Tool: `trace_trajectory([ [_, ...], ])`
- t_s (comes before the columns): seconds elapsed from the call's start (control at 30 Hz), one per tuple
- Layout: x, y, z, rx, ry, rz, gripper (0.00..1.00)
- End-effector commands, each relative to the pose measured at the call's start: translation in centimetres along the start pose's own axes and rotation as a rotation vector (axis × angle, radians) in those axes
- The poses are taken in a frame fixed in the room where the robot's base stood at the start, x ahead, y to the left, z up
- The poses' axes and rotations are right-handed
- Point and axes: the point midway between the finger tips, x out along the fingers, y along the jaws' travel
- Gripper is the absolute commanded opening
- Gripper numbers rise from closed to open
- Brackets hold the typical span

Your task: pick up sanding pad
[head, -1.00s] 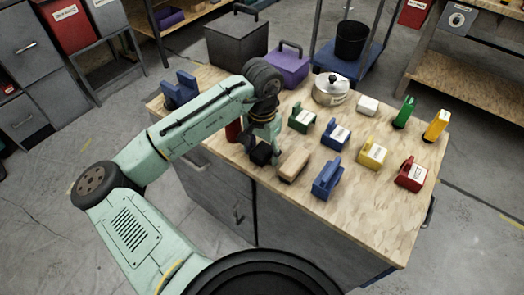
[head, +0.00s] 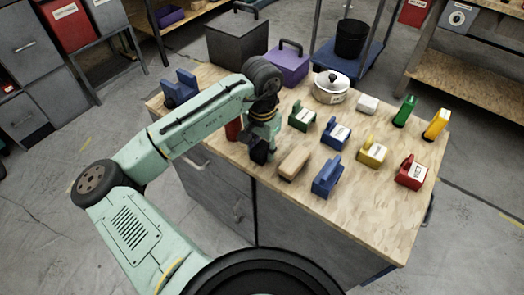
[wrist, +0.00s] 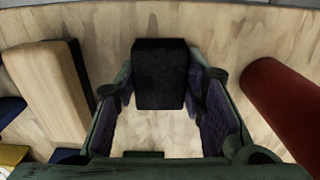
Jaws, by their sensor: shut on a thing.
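The sanding pad, which I take to be the plain black block (head: 259,151), is at my gripper near the front edge of the wooden tabletop. In the wrist view the black block (wrist: 160,74) sits between the two purple-lined fingers, towards the top of the picture. My gripper (head: 266,143) is shut on it, and it also shows in the wrist view (wrist: 163,100). Whether the block is clear of the tabletop is hard to tell.
A tan wooden block with a dark underside (head: 294,163) lies close on the right. A red cylinder (head: 233,129) stands close on the left. Blue (head: 327,177), green (head: 302,117) and yellow (head: 373,152) items and a lidded pot (head: 331,88) occupy the tabletop (head: 372,208).

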Motion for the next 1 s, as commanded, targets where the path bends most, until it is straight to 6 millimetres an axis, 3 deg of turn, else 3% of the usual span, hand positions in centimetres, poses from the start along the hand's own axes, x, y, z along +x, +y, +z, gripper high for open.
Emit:
trace_trajectory([
  [0.27,-1.1,0.0,-0.1,0.001,0.002,-0.002,0.13],
  [0.7,-9.0,-0.1,-0.1,0.001,0.001,-0.002,0.13],
  [1.0,-10.1,0.0,0.0,0.001,0.000,-0.001,0.13],
])
